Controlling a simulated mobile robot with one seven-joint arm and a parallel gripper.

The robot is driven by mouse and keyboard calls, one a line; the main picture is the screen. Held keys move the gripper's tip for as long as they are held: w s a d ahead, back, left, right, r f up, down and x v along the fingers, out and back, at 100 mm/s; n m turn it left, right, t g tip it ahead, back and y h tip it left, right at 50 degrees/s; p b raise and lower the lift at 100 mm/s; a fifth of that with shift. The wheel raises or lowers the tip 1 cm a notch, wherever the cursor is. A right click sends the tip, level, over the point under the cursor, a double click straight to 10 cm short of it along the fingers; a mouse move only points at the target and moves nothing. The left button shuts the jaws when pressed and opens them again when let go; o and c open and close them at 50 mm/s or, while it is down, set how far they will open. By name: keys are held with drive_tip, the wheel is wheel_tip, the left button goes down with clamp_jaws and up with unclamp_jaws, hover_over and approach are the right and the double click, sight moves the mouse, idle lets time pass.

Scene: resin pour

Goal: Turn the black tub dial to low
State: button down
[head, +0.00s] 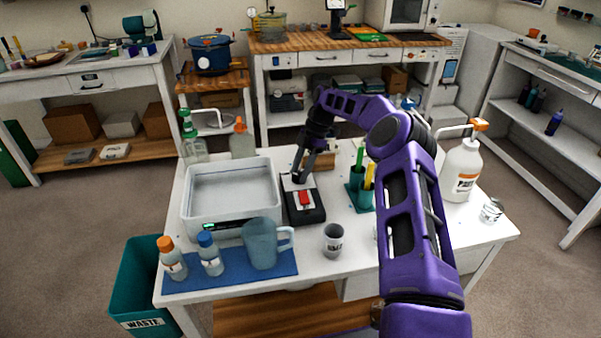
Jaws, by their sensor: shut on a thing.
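The white tub (187,217) stands on the white table, left of my gripper. A dark strip with a small green light (209,226) shows low on its front. I cannot make out the black tub dial for certain; the blue jug (259,245) covers part of the tub's front right. My gripper (299,179) points down over the back part of a black box (304,215) with a red part (305,199) on top, right of the tub. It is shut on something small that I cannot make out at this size.
Two bottles, orange-capped (171,259) and blue-capped (209,255), stand beside the jug on a blue mat (230,280). A grey cup (333,241), a teal holder (358,196) and a white pump bottle (461,170) stand to the right. Clear bottles are behind the tub.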

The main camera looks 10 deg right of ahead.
drive_tip(key=shift+n, duration=0.7)
drive_tip(key=shift+c, duration=1.8)
unclamp_jaws()
drive_tip(key=shift+g, duration=0.3)
drive_tip(key=p+v, duration=0.1)
drive_tip(key=v, duration=0.6)
drive_tip(key=shift+r, duration=0.25)
